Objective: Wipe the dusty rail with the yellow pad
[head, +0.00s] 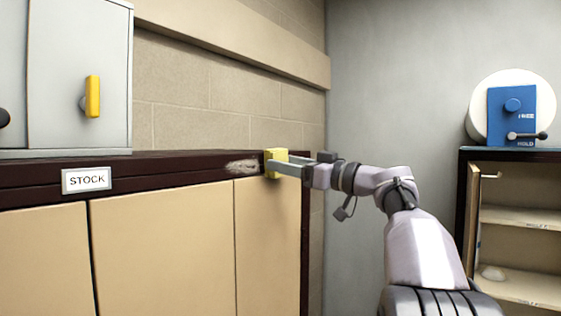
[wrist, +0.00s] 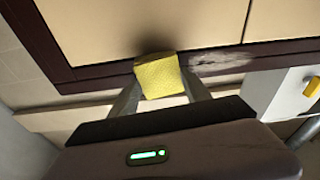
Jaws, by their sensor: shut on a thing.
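The yellow pad (head: 273,162) is held between the fingers of my gripper (head: 284,168), at the dark rail (head: 165,166) near its right end. In the wrist view, the pad (wrist: 160,76) sits between both fingers of my gripper (wrist: 160,88) and overlaps the rail (wrist: 110,72). Whether the pad touches the rail is not clear. A pale grey dust patch (head: 243,167) lies on the rail just left of the pad. In the wrist view, the dust patch (wrist: 220,62) shows to the right of the pad.
A white STOCK label (head: 87,179) is on the rail further left. A grey cabinet with a yellow handle (head: 93,97) stands above the counter. Tan doors (head: 160,250) lie below the rail. An open shelf unit (head: 515,215) with a blue-faced device (head: 512,118) stands at right.

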